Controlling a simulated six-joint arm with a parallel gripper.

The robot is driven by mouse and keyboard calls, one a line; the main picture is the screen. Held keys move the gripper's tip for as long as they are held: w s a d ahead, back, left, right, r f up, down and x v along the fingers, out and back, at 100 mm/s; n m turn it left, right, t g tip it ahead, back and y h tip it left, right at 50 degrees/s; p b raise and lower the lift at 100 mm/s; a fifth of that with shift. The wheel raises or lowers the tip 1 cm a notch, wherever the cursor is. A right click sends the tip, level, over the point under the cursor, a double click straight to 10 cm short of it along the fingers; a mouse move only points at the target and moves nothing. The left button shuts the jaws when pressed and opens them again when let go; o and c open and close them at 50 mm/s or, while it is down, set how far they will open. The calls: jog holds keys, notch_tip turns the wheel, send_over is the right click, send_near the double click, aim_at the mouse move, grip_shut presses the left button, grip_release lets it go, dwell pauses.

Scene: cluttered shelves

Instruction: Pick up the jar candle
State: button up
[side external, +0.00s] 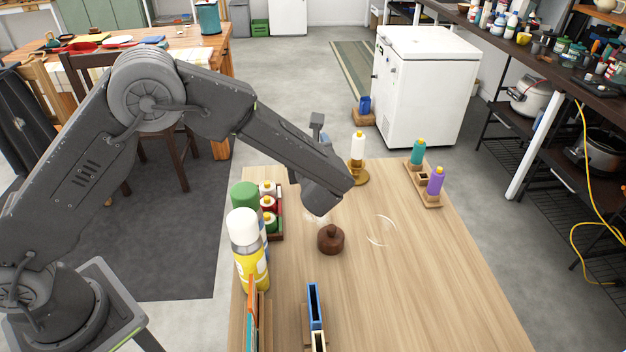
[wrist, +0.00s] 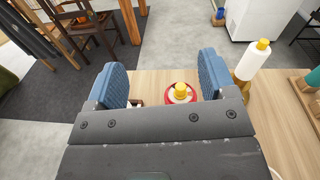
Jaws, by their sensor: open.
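A round red candle (wrist: 181,95) with a pale top and a yellow flame-like tip, which looks like the jar candle, shows in the wrist view. It appears between the two blue fingers, nearer the right one. Its lower part is hidden by my gripper body. My gripper (wrist: 163,72) is open, with nothing held between its fingers. In the side view my gripper (side external: 322,150) is over the far part of the table, with one finger raised, and that candle cannot be made out behind it.
Bottles (side external: 249,255) and a filled crate line the left edge. The table's right front is clear.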

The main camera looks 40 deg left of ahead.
jog(key=shift+m+t, duration=0.8)
jog(key=shift+m, duration=0.1)
jog(key=f, duration=0.2)
jog(key=w+d+f, duration=0.1)
jog(key=f, duration=0.4)
jog(key=shift+w+d+f, duration=0.15)
jog(key=shift+d+f, duration=0.2)
jog(key=shift+f, duration=0.05)
jog(key=x, duration=0.5)
jog(key=shift+f, duration=0.35)
jog(key=shift+c, duration=0.2)
jog(key=shift+r, duration=0.1)
grip_shut()
